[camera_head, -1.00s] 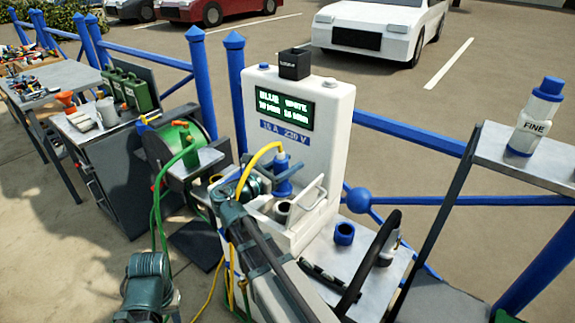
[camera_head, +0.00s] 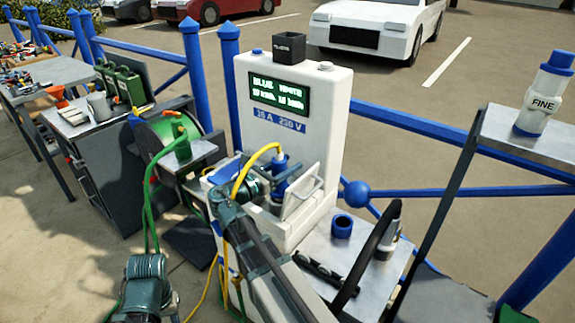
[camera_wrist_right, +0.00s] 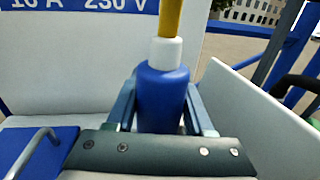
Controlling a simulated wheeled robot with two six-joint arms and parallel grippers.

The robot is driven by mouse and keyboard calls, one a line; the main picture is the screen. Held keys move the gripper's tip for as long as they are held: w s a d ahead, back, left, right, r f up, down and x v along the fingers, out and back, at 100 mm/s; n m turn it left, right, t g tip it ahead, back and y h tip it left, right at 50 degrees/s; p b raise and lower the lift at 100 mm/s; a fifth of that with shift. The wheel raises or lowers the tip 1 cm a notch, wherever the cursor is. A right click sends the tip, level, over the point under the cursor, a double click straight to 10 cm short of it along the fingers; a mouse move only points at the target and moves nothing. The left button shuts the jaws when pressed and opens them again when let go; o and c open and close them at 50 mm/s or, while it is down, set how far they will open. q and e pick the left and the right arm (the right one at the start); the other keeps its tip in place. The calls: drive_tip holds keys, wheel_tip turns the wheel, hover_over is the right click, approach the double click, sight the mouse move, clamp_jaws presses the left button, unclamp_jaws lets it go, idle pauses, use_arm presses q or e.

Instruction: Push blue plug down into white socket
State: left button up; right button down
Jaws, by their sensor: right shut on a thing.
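The blue plug (camera_head: 282,170) with a yellow cable on top is upright at the white pedestal (camera_head: 325,150). In the right wrist view, the plug (camera_wrist_right: 162,97) stands between the fingers of my right gripper (camera_wrist_right: 163,110), which is shut on it. A white lid (camera_head: 298,206) with a handle stands raised to the right of the plug; it also shows in the wrist view (camera_wrist_right: 255,120). The white socket's opening and the plug's lower end are hidden, so I cannot tell how they meet.
A blue lid (camera_wrist_right: 45,150) with a handle lies left of the plug. A blue ring-shaped piece (camera_head: 342,226) and a black hose (camera_head: 362,262) are on the metal shelf at right. A cable reel (camera_head: 165,132) stands left of the pedestal.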

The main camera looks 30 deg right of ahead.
drive_tip(key=shift+f+b, duration=0.55)
drive_tip(key=shift+f, duration=0.35)
drive_tip(key=shift+f+b, duration=0.5)
idle(0.8)
drive_tip(key=c, duration=0.6)
unclamp_jaws()
drive_tip(key=shift+o, duration=0.2)
drive_tip(key=shift+v, duration=5.55)
drive_tip(key=shift+s+a, duration=0.1)
drive_tip(key=shift+s, duration=0.05)
